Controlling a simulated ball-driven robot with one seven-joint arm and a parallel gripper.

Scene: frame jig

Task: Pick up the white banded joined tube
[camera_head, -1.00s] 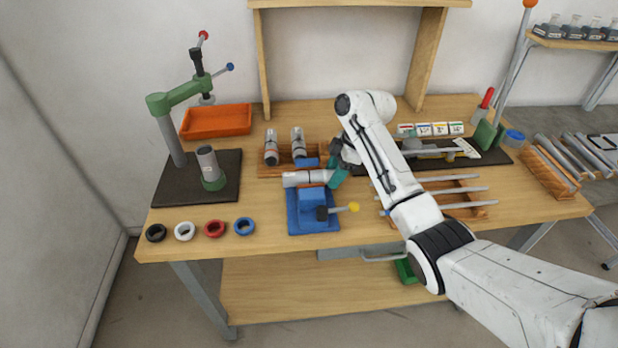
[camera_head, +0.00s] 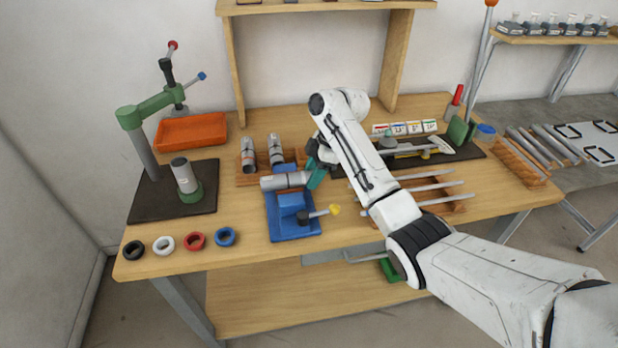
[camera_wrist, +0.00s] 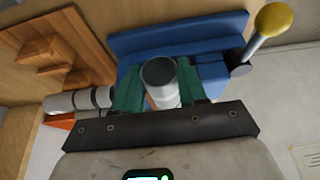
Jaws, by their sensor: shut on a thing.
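My gripper (camera_head: 316,174) has teal fingers and is at the blue vise. In the wrist view my gripper (camera_wrist: 160,92) is shut on a pale grey-white tube (camera_wrist: 160,83) between its two fingers, with a dark round end toward the camera. In the head view this tube (camera_head: 284,181) lies level just above or at the top of the blue vise (camera_head: 290,203); I cannot tell whether they touch. Its bands are too small to make out. Two other joined tubes, left (camera_head: 248,155) and right (camera_head: 276,151), rest in the wooden rack (camera_head: 246,180) behind.
A green press (camera_head: 150,108) with a grey tube (camera_head: 184,175) stands at the left. Several coloured rings, one red (camera_head: 195,241), lie along the front edge. An orange tray (camera_head: 191,131) sits behind. A rack of rods (camera_head: 430,188) is to the right.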

